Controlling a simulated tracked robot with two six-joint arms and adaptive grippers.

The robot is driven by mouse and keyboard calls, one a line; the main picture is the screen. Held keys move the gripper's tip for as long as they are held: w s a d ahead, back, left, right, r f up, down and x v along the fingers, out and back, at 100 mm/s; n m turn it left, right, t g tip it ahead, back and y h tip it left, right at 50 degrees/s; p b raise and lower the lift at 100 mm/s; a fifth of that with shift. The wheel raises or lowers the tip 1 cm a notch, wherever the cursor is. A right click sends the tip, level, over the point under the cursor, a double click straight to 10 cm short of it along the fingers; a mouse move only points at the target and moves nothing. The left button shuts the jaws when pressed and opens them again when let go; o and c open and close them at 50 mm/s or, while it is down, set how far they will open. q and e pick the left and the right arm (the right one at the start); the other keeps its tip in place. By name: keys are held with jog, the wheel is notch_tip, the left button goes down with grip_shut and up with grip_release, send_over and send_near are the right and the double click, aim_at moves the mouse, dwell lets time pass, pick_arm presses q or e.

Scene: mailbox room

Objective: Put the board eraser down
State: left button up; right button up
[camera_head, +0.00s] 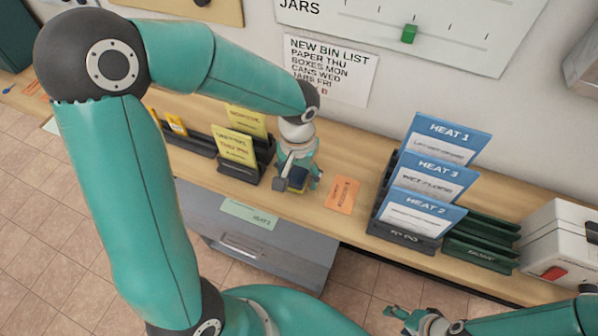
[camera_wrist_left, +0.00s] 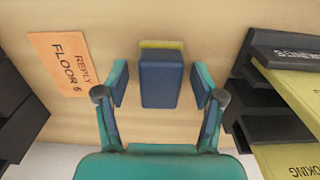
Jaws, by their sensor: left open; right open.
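The board eraser (camera_wrist_left: 161,84), a dark blue block with a yellow strip along one edge, rests on the wooden counter. It also shows in the head view (camera_head: 297,179), partly hidden by my gripper. My left gripper (camera_wrist_left: 160,88) is open around the eraser, one finger on each side with a gap to each. In the head view, my left gripper (camera_head: 297,184) reaches down over the counter. My right gripper (camera_head: 408,314) is open and empty at the bottom right of the head view, in front of the counter.
An orange card (camera_head: 342,194) lies right of the left gripper. A dark rack with yellow cards (camera_head: 235,146) stands to its left, and a rack with blue HEAT cards (camera_head: 428,183) to the right.

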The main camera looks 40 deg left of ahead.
aim_at(300, 175)
pick_arm(q)
notch_tip(300, 175, up, 17)
jog(key=shift+d+f, duration=0.15)
jog(key=shift+d, duration=0.2)
jog(key=shift+s, duration=0.1)
dwell(0.6)
